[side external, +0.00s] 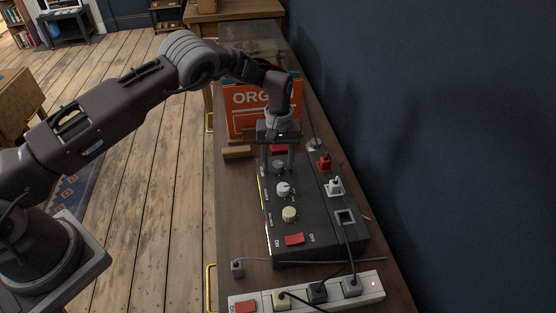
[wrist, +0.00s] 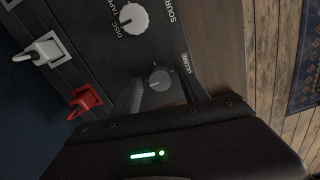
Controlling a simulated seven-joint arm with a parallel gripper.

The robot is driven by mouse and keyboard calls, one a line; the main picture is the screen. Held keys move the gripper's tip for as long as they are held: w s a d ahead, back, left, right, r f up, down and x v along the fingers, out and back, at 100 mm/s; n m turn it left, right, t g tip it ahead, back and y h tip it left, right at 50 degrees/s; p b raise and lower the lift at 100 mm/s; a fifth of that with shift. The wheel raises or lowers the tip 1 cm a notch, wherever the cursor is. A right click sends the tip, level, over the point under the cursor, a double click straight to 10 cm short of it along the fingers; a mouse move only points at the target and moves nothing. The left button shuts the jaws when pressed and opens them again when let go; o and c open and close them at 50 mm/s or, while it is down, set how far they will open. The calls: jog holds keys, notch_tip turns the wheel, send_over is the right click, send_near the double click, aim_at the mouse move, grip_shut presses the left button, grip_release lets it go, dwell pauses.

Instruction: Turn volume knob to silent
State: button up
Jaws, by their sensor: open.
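The volume knob (wrist: 160,80) is a small round grey dial on the dark control panel. In the wrist view its label is partly cut off, ending in "LUME", and a small light mark shows near its rim. In the side view the knob (side external: 279,168) sits at the far end of a row of knobs. My gripper (side external: 278,160) points down over it, open, with one finger on each side. In the wrist view the fingers (wrist: 166,94) stand either side of the knob, with gaps. I cannot tell whether the fingertips touch the panel.
A white source knob (side external: 284,188) and a cream knob (side external: 290,214) are nearer the camera. An orange book (side external: 250,105) stands behind. A power strip (side external: 305,293) lies in front.

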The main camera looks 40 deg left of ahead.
aim_at(278, 163)
notch_tip(278, 163, up, 7)
dwell(0.3)
jog(key=s+a+r+m+t, duration=0.1)
jog(key=s+r, duration=0.4)
jog(key=r, duration=0.4)
jog(key=s+a+r+m+t+h, duration=0.1)
jog(key=s+r, duration=0.5)
jog(key=r, duration=0.3)
jog(key=s+a+r+m+t, duration=0.1)
jog(key=s+r, duration=0.4)
jog(key=r, duration=0.4)
jog(key=s+a+f+m+t, duration=0.1)
jog(key=s+m, duration=0.3)
jog(key=s, duration=1.8)
jog(key=shift+s+t+y, duration=0.15)
jog(key=shift+t+y, duration=0.25)
jog(key=shift+t, duration=0.5)
